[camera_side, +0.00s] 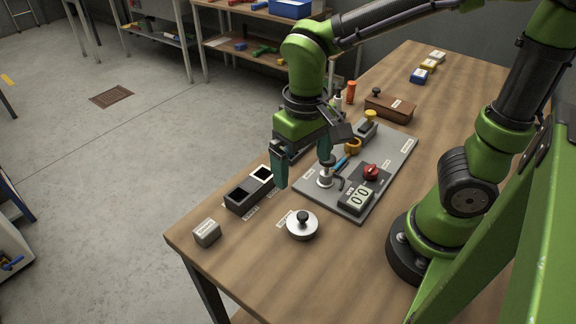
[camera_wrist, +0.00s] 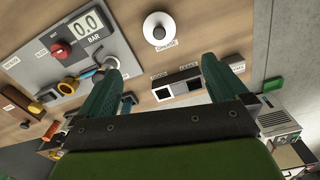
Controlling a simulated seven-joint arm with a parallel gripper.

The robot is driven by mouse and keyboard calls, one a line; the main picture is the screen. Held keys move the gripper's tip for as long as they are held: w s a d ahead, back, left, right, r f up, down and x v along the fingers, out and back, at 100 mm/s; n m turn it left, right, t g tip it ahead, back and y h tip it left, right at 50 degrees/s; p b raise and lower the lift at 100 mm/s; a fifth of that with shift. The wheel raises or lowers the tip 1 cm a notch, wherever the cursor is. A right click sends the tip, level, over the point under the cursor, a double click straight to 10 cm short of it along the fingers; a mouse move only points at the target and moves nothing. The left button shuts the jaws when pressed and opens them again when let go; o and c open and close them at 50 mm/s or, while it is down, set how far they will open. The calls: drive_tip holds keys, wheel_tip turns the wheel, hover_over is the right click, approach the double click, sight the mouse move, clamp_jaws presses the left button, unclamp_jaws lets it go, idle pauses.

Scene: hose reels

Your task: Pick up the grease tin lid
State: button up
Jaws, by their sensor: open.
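The grease tin lid (camera_side: 302,226) is a round silver disc with a black knob on top. It lies near the front of the wooden table in the side view. In the wrist view the lid (camera_wrist: 157,28) shows at the top middle, next to a label that seems to read GREASE. My gripper (camera_side: 303,170) is open and empty, above the table and beyond the lid in the side view, apart from it. In the wrist view its two green fingers (camera_wrist: 160,66) are spread wide, with the lid ahead of them. Whether a tin is under the lid cannot be told.
A grey board (camera_side: 384,176) carries a 0.0 gauge, a red knob, a small tap and a yellow knob. A black two-part box (camera_side: 248,192) and a grey block (camera_side: 207,232) stand left of the lid. A brown box (camera_side: 389,108) is farther back.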

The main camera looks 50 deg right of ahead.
hover_over(303, 215)
drive_tip(key=f, duration=0.9)
drive_tip(key=shift+w+f, duration=0.25)
drive_tip(key=shift+f, duration=0.1)
drive_tip(key=f, duration=0.5)
drive_tip(key=shift+s+f, duration=0.1)
drive_tip(key=shift+s, duration=0.1)
